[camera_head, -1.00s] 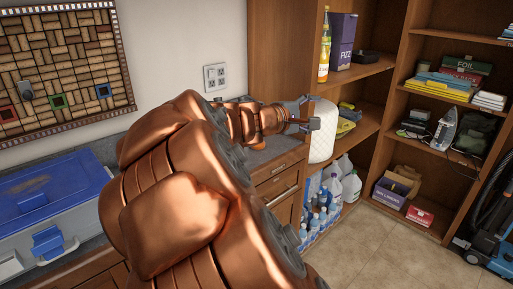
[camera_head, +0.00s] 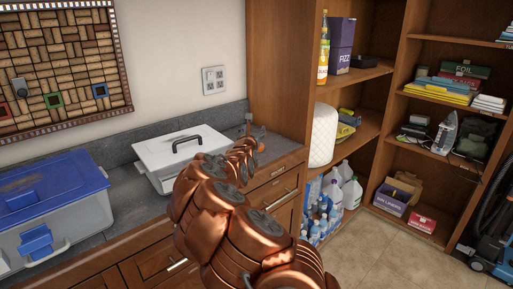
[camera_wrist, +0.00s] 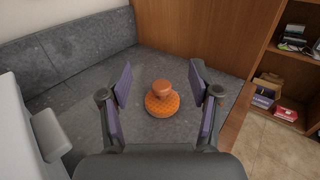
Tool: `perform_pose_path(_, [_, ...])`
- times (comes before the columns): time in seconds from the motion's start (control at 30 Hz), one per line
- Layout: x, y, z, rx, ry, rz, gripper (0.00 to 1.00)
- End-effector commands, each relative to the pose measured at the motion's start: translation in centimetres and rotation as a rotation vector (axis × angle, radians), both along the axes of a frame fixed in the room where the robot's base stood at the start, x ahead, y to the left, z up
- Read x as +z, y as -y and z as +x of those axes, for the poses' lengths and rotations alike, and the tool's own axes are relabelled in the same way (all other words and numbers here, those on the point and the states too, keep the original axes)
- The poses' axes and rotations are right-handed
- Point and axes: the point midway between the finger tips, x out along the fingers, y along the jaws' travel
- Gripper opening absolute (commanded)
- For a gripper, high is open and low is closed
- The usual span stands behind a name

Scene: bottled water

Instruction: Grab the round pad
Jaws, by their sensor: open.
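The round pad (camera_wrist: 161,104) lies on the grey countertop in the wrist view. It has an orange textured disc and a reddish-brown knob on top. My gripper (camera_wrist: 161,84) is open, with one finger to each side of the pad and the pad apart from both. In the head view my gripper (camera_head: 249,128) is small at the far end of the counter, near the wooden cabinet side.
A white case with a black handle (camera_head: 183,152) stands on the counter left of my arm. A blue-lidded bin (camera_head: 52,205) stands further left. The wooden cabinet side (camera_wrist: 195,35) rises behind the pad. Shelves with bottles and boxes are at the right.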

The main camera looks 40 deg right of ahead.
Motion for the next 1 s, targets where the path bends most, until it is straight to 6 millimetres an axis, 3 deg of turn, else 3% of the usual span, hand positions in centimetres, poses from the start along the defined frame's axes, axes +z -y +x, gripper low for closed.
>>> perform_pose_path(0.57, [-7.2,-0.1,0.0,-0.001,0.001,0.002,0.63])
perform_pose_path(1.0, [-7.1,2.1,1.7,0.0,0.004,0.003,0.63])
